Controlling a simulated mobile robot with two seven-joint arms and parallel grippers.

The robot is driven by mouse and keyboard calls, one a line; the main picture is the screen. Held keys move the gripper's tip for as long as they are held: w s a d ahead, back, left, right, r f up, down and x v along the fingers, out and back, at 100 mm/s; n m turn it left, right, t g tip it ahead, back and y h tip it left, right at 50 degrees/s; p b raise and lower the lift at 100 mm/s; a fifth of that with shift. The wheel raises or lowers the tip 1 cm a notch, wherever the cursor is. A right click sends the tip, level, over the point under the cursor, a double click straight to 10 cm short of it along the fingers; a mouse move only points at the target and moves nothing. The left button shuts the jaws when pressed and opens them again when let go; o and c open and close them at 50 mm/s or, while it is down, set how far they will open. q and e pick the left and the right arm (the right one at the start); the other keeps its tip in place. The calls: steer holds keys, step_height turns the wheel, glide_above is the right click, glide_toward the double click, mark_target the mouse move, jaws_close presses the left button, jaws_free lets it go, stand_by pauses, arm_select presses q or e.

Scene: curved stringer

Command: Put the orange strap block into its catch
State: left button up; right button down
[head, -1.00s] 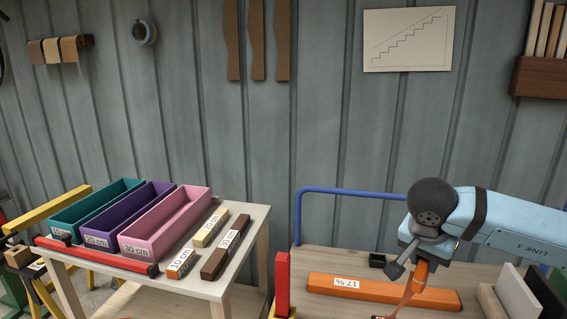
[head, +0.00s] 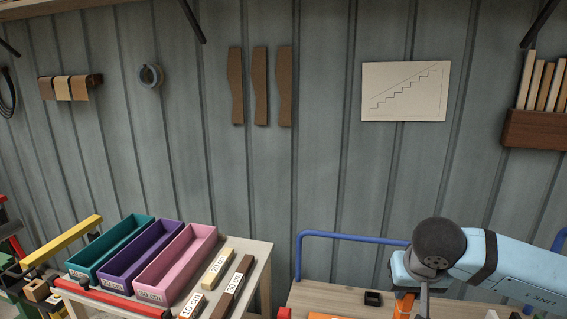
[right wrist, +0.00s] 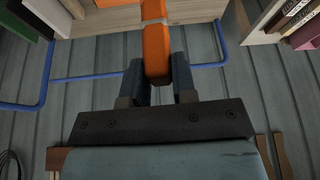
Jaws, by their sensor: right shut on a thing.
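In the right wrist view the orange strap block (right wrist: 156,55) is between the two fingers of my right gripper (right wrist: 158,84), which is shut on it. A paler band crosses the block near the top of that view. In the head view my right gripper (head: 410,287) is over the right bench, with a bit of the orange block (head: 403,305) showing below it. A small black open box (head: 372,298), perhaps the catch, sits on that bench just left of the gripper. The strap's lower run is out of the picture. My left gripper is not in view.
A blue rail (head: 350,236) runs along the back of the right bench (head: 330,295). The left table holds teal (head: 112,245), purple (head: 148,255) and pink (head: 180,262) trays and labelled blocks. A red post top (head: 284,313) stands at the bench's left edge.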

arm_select(q)
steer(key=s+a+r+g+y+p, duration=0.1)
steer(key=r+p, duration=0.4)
steer(key=p, duration=0.9)
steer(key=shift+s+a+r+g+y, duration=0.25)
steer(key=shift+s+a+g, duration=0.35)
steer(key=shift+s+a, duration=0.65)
arm_select(e)
step_height(320, 180, up, 12)
steer(key=s+n, duration=0.1)
steer(key=shift+s+d+n+y, duration=0.15)
steer(key=shift+s+n+y, duration=0.1)
steer(key=shift+n+y, duration=0.05)
steer(key=shift+f, duration=0.1)
